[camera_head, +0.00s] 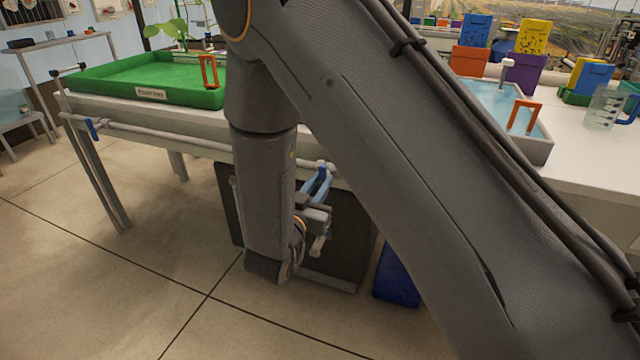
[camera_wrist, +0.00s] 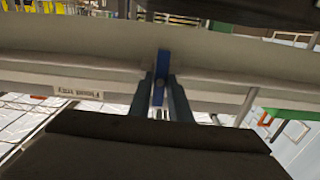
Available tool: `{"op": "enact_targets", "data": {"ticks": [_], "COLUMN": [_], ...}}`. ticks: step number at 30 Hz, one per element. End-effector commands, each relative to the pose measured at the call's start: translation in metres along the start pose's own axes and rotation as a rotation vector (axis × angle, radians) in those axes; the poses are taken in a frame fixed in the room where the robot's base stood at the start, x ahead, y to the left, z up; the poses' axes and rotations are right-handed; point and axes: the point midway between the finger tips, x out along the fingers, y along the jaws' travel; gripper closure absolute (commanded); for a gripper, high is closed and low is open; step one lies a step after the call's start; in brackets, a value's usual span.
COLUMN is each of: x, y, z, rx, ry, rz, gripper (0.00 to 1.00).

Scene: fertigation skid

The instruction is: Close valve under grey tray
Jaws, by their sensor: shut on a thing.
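The grey tray (camera_head: 545,150) sits on the bench to the right, with water and an orange handle in it. A white pipe (camera_head: 190,137) runs along the front of the bench. In the wrist view the blue valve handle (camera_wrist: 162,62) stands crosswise to this pipe. My gripper (camera_head: 319,186) is below the bench edge, and in the wrist view (camera_wrist: 162,92) its two fingers are shut on the blue handle, one on each side. My arm hides much of the pipe and the bench front in the head view.
A second blue valve handle (camera_head: 92,128) hangs on the pipe below the green tray (camera_head: 150,94). A dark panel (camera_head: 340,240) and a blue bin (camera_head: 397,275) stand under the bench behind my gripper. The floor at the left front is clear.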

Motion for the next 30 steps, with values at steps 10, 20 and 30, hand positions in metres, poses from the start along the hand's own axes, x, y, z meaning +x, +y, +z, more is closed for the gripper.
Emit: {"op": "enact_targets", "data": {"ticks": [10,20,30], "x": [0.000,-0.026,-0.073], "y": [0.000,-0.001,-0.001], "z": [0.000,0.000,0.000], "rx": [0.000,-0.002,-0.001], "ry": [0.000,-0.001,-0.001], "rz": [0.000,-0.004,-0.002], "gripper": [0.67,0.67,0.67]}}
